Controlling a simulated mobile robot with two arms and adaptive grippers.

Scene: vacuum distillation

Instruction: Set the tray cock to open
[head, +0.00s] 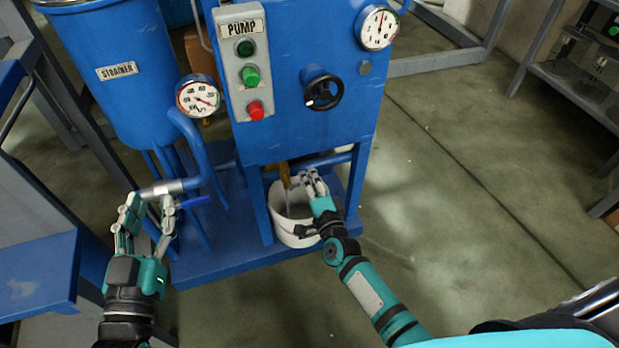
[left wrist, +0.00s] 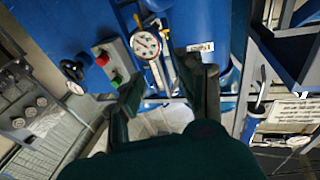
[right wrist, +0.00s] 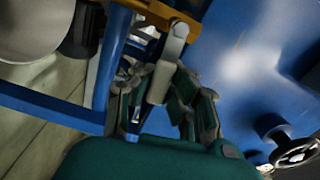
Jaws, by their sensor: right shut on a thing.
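A brass cock (head: 285,174) sits under the blue pump cabinet, above a white bucket (head: 287,232). In the right wrist view its brass body (right wrist: 155,12) carries a pale grey lever (right wrist: 174,42). My right gripper (head: 312,180) is shut on this lever; the fingers (right wrist: 160,98) stand on both sides of it. The gripper hides part of the cock in the head view. My left gripper (head: 148,208) is open and empty, just below a grey pipe (head: 160,189) with a blue lever (head: 193,202). Its spread fingers also show in the left wrist view (left wrist: 168,95).
A blue bench (head: 35,270) is at the left edge. The floor right of the cabinet is clear.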

